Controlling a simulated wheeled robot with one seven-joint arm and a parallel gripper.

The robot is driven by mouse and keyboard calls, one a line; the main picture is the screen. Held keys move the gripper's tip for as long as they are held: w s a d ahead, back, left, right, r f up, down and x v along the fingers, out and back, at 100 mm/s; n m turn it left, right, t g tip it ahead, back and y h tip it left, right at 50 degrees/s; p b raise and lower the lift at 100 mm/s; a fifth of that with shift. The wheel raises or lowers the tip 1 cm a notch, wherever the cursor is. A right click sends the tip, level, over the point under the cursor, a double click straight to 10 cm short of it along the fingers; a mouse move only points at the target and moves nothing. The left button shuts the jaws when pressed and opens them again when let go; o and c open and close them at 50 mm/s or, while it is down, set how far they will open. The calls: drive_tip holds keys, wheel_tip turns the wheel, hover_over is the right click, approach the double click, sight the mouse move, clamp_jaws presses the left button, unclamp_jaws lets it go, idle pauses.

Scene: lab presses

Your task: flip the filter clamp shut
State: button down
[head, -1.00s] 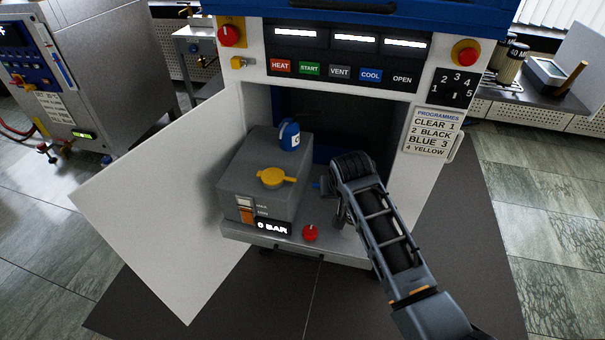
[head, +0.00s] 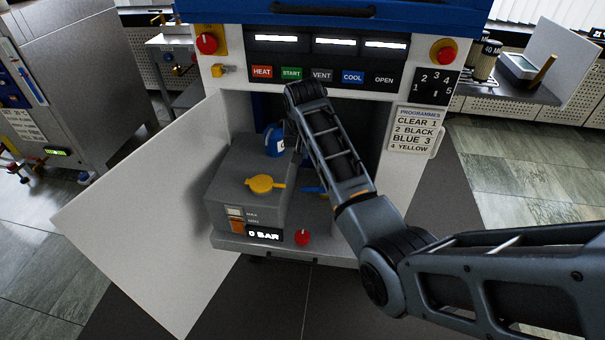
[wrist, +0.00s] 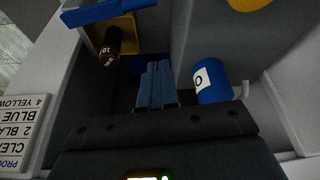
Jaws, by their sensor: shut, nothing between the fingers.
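A blue lever-like bar (wrist: 104,13), which appears to be the filter clamp, crosses the upper left of the wrist view. It also shows in the head view (head: 314,190), partly behind my arm, right of the grey box. Beside it, a dark cylinder marked 10 (wrist: 109,47), likely the filter, sits in a yellow holder (wrist: 92,32). The bar looks raised clear of the cylinder; its exact angle is unclear. My gripper (wrist: 157,66) is shut and empty, apart from the bar, between the cylinder and a blue canister (wrist: 212,82). In the head view my arm hides the fingertips.
The grey box (head: 240,205) stands on the press shelf with a yellow handled cap (head: 262,184) on top. The press's white door (head: 150,220) stands open at left. A red knob (head: 302,237) is at the shelf front. The programme placard (head: 413,131) hangs at right.

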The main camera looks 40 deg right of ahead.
wheel_tip(320, 180, down, 10)
drive_tip(key=shift+s+a, duration=0.15)
drive_tip(key=shift+s, duration=0.05)
idle(0.7)
drive_tip(key=shift+p, duration=0.35)
